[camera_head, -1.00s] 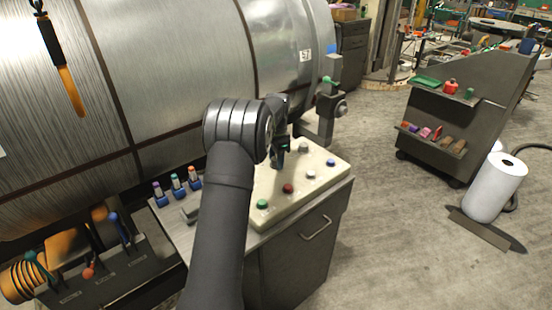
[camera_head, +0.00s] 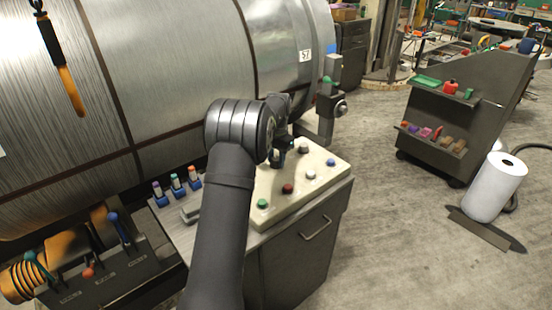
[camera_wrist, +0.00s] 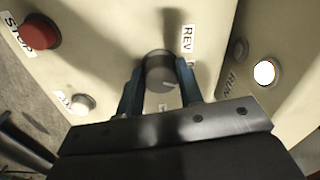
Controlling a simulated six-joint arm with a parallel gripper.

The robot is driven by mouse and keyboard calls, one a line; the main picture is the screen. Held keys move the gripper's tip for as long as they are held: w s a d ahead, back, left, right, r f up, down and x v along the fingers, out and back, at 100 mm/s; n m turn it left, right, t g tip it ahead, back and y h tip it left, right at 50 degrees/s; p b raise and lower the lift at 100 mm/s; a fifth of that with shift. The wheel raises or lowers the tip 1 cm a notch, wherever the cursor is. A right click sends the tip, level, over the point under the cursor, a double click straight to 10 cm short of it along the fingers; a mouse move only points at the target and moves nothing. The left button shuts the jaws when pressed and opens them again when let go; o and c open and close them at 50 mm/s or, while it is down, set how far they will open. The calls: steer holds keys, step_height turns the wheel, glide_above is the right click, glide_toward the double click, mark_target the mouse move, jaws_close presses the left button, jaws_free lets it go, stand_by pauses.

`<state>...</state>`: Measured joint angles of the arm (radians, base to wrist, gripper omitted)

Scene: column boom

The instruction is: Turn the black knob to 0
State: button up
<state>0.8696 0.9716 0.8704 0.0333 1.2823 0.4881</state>
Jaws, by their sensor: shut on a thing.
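The dark grey-black knob (camera_wrist: 161,70) sits on the cream control panel (camera_head: 311,160), in the wrist view between my two fingers. A "REV" label stands just right of it; another label beside it is mostly covered by a finger. My gripper (camera_wrist: 160,86) is shut on the knob, one finger on each side. In the head view my gripper (camera_head: 278,157) reaches down to the panel's back left part. The knob is hard to make out there, and no "0" mark can be read in either view.
A red STOP button (camera_wrist: 41,32) and a small white button (camera_wrist: 82,104) lie left of the knob in the wrist view. A lit white button (camera_wrist: 264,72) is at right. A green button (camera_head: 263,203) is at the panel's front. The big metal drum (camera_head: 180,70) stands close behind.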

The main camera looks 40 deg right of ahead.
steer(key=shift+n, duration=1.9)
steer(key=o, duration=1)
steer(key=shift+c, duration=0.2)
steer(key=shift+r, duration=0.1)
step_height(320, 180, up, 17)
steer(key=shift+s+d+r, duration=0.15)
steer(key=shift+s+d, duration=0.05)
steer(key=shift+s, duration=0.1)
steer(key=f, duration=1.7)
steer(key=shift+w+a+f, duration=0.2)
steer(key=shift+w+f, duration=0.05)
steer(key=shift+f, duration=0.05)
